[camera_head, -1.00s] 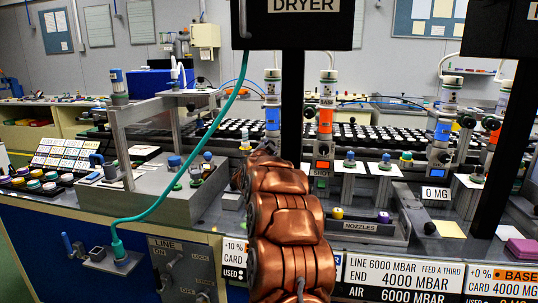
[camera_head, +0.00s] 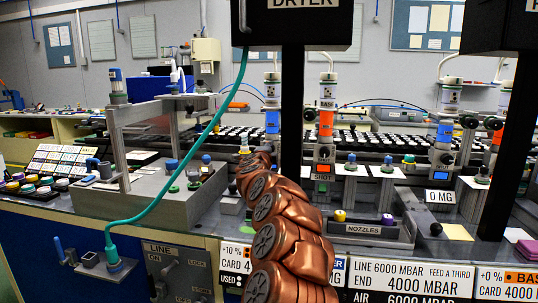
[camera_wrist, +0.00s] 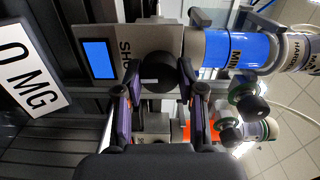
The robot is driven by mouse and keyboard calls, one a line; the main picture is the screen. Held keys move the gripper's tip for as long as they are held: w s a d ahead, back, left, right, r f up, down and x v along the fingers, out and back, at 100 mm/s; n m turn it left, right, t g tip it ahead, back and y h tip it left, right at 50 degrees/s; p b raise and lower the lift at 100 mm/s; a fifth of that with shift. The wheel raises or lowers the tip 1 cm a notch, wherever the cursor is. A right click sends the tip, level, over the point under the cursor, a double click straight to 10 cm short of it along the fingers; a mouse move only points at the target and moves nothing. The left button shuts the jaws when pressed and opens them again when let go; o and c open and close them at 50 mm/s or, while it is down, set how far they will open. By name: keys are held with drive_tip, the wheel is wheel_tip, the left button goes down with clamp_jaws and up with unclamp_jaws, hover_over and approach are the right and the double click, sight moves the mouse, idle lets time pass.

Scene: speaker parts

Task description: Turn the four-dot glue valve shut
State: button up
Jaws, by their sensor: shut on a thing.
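In the wrist view, my gripper (camera_wrist: 160,68) has its two dark fingers on either side of a round black knob (camera_wrist: 158,73) and is shut on it. The knob sits on a grey plate marked SHOT (camera_wrist: 128,50), between a lit blue screen (camera_wrist: 99,59) and a blue-banded glue barrel (camera_wrist: 225,49). I cannot make out any dots on the valve or how far it is turned. In the head view, my copper arm reaches toward a blue-banded barrel (camera_head: 272,121) left of an orange-banded one (camera_head: 326,122); my gripper is hidden there.
A black post (camera_head: 292,110) stands close beside my arm. A nozzle tray (camera_head: 372,231) and a 0 MG card (camera_head: 439,197) lie to the right. A grey machine base (camera_head: 130,198) and a teal hose (camera_head: 195,150) are at left. A 0 MG card (camera_wrist: 30,65) is near my gripper.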

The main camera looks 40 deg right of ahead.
drive_tip(key=shift+f+m, duration=0.1)
drive_tip(key=shift+m, duration=0.3)
drive_tip(key=o, duration=1.1)
drive_tip(key=shift+o, duration=0.2)
drive_tip(key=shift+a, duration=0.1)
drive_tip(key=v, duration=1.2)
